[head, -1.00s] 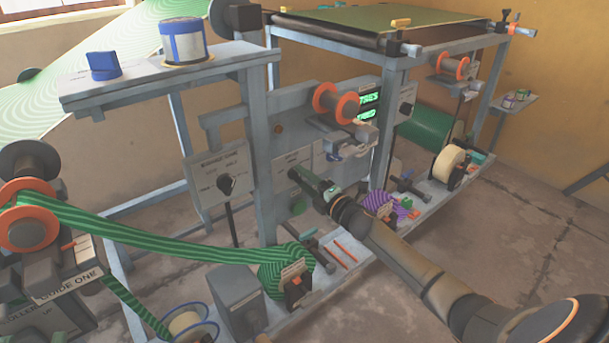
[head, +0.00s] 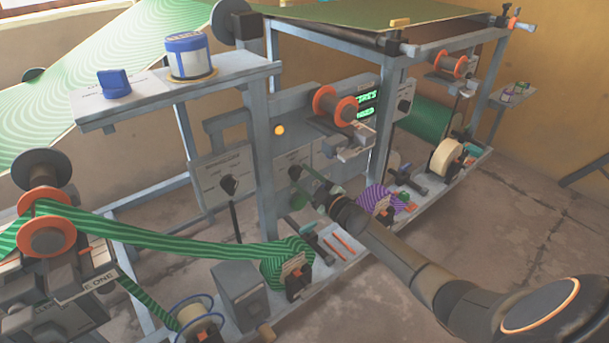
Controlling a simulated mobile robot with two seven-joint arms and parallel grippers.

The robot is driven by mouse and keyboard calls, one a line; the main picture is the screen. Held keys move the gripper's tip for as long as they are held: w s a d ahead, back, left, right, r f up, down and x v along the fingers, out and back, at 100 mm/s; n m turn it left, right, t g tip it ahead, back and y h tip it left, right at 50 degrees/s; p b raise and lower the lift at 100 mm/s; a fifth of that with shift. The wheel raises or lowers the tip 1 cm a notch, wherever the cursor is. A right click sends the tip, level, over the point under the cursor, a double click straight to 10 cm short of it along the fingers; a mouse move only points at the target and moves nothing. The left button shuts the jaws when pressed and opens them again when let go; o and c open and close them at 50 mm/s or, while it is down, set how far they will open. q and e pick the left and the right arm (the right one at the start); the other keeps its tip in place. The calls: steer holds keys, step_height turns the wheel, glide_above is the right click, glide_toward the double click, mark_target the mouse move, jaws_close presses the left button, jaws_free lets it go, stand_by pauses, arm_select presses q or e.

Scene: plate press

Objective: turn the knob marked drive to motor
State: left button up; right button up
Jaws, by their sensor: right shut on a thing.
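A grey control panel (head: 325,160) stands behind the posts in the middle of the head view; its lettering is too small to read. A small dark knob (head: 295,172) is on this panel, just right of the front post. My right gripper (head: 306,181) reaches in from the lower right and is shut on this knob. The gripper and arm hide part of the knob and panel, so I cannot tell which way the knob points. My left gripper is not in view.
A second panel with a dark knob (head: 229,185) is left of the post. A green striped roll (head: 284,262) and a purple striped roll (head: 378,200) sit below near my arm. An orange lamp (head: 280,130) is above the held knob. Open floor (head: 500,220) lies at right.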

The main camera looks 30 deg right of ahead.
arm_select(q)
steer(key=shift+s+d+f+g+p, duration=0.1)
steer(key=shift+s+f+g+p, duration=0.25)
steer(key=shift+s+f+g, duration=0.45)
arm_select(e)
steer(key=shift+m, duration=1.5)
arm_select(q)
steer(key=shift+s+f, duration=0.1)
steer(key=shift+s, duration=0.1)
arm_select(e)
steer(key=o, duration=1.4)
steer(key=shift+c, duration=0.2)
arm_select(q)
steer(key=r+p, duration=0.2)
steer(key=p, duration=0.1)
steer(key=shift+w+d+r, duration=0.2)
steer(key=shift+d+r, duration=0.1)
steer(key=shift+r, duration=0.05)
arm_select(e)
steer(key=s, duration=1.2)
steer(key=shift+s+d, duration=0.25)
steer(key=shift+d, duration=0.15)
steer(key=shift+f, duration=0.1)
